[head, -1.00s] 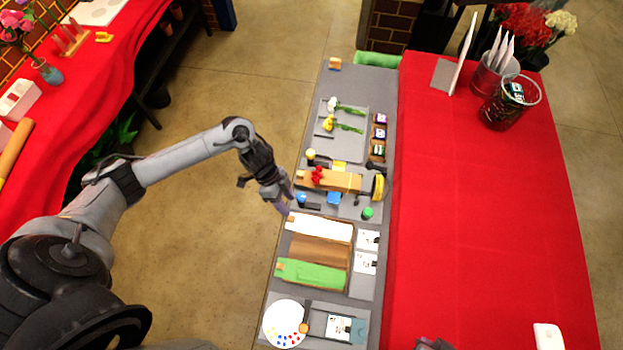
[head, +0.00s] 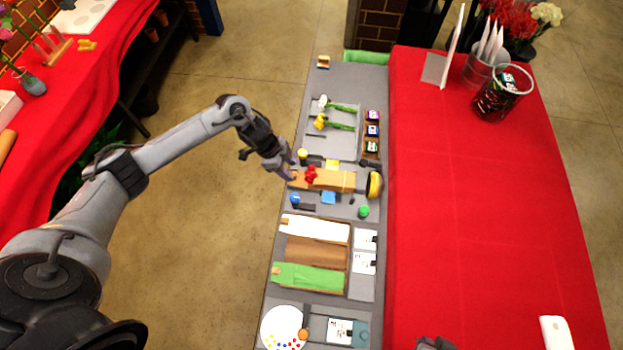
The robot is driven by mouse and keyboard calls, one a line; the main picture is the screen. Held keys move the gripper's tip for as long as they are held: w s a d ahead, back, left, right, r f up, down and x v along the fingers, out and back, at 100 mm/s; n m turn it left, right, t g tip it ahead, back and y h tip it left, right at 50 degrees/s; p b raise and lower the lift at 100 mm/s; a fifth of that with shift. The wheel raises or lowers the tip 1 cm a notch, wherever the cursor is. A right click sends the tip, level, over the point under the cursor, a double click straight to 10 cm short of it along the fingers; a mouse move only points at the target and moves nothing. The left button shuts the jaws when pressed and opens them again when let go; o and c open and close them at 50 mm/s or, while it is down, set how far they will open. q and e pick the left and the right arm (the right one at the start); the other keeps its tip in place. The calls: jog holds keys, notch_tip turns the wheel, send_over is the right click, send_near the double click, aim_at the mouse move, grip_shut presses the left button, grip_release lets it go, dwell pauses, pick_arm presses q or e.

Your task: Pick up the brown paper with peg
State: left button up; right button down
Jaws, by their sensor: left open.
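A brown paper sheet (head: 317,253) lies in the middle slot of a paper tray on the grey bench, between a white sheet (head: 316,231) and a green sheet (head: 310,276). I cannot make out a peg on the brown sheet; small orange-brown pegs show at the left ends of the white and green sheets. A tan paper wrap (head: 338,181) with a red flower on it (head: 311,174) lies farther up the bench. My left gripper (head: 285,168) is open and empty, above the bench's left edge beside the tan wrap.
A flower tray (head: 345,149) is at the far end of the bench. Blue and green small items (head: 363,211) sit between wrap and papers. A white round palette (head: 283,327) is at the near end. The red table (head: 480,220) at right is mostly clear.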

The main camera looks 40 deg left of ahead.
aim_at(296, 174)
pick_arm(q)
jog(key=shift+w+x, duration=0.15)
jog(key=shift+x, duration=1)
jog(key=shift+w+x, duration=0.1)
jog(key=shift+x, duration=1.05)
jog(key=shift+a, duration=0.2)
grip_shut()
